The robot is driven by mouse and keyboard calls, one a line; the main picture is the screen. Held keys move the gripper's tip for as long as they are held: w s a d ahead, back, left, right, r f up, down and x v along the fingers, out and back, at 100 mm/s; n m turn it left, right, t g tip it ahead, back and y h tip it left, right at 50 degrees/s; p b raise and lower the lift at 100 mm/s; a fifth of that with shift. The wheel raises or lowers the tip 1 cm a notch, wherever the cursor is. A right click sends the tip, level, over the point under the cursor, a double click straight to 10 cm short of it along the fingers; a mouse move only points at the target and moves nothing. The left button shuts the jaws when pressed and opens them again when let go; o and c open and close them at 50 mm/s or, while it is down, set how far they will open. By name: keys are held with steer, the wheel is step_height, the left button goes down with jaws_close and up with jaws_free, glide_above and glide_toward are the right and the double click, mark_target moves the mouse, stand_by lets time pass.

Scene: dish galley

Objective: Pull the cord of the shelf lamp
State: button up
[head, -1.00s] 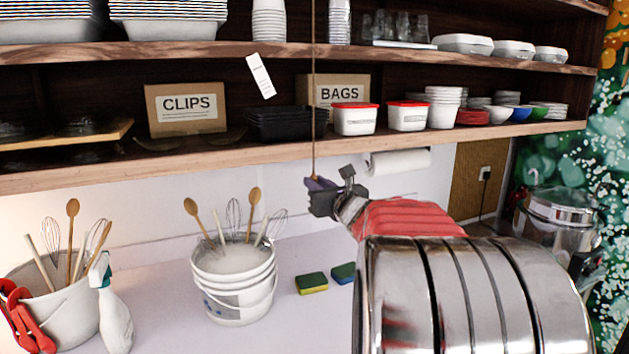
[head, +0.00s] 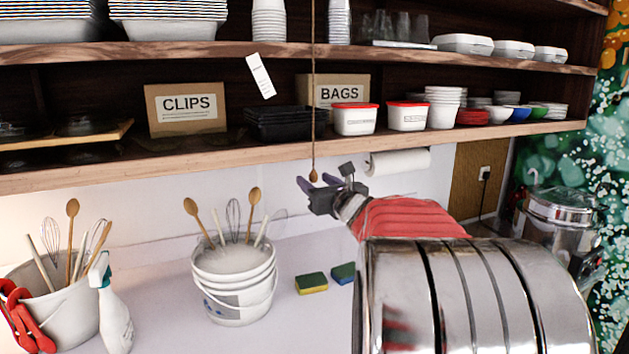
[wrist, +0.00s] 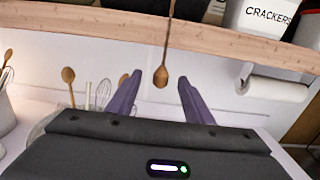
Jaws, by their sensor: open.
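The lamp cord (head: 313,110) hangs straight down in front of the shelves and ends in a small wooden knob (head: 313,175) below the lower shelf edge. The knob (wrist: 161,77) also shows in the wrist view, between and a little beyond the two purple fingertips, not touching either one. My gripper (head: 313,188) is open and empty, with its fingers on either side of the knob in the wrist view. The lamp itself is out of view.
The lower shelf edge (head: 230,158) runs just above my gripper. A paper towel roll (head: 398,161) hangs under it to the right. A white bucket of utensils (head: 235,280) and two sponges (head: 311,283) stand on the counter below.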

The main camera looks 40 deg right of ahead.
stand_by(0.4)
steer(key=v, duration=0.8)
stand_by(0.5)
stand_by(0.5)
steer(key=s+a+f+n+g+y, duration=0.1)
steer(key=a+f+n+g+y, duration=0.3)
steer(key=a+n, duration=0.75)
steer(key=a+f+n+g+y, duration=0.1)
steer(key=a+f+n+y, duration=0.5)
steer(key=a, duration=1.1)
steer(key=s+a+f+n+g, duration=0.4)
steer(key=s+a+f+n, duration=0.1)
steer(key=s+a+n, duration=0.4)
steer(key=s+d+f+n+g+h, duration=0.1)
steer(key=s+f+n+g+h, duration=0.1)
steer(key=s+f+n+h, duration=0.3)
steer(key=s+n, duration=0.4)
steer(key=n, duration=0.3)
steer(key=shift+s+d+f+n+g, duration=0.15)
steer(key=shift+s+f+n+g, duration=0.1)
steer(key=shift+s+n+g, duration=0.15)
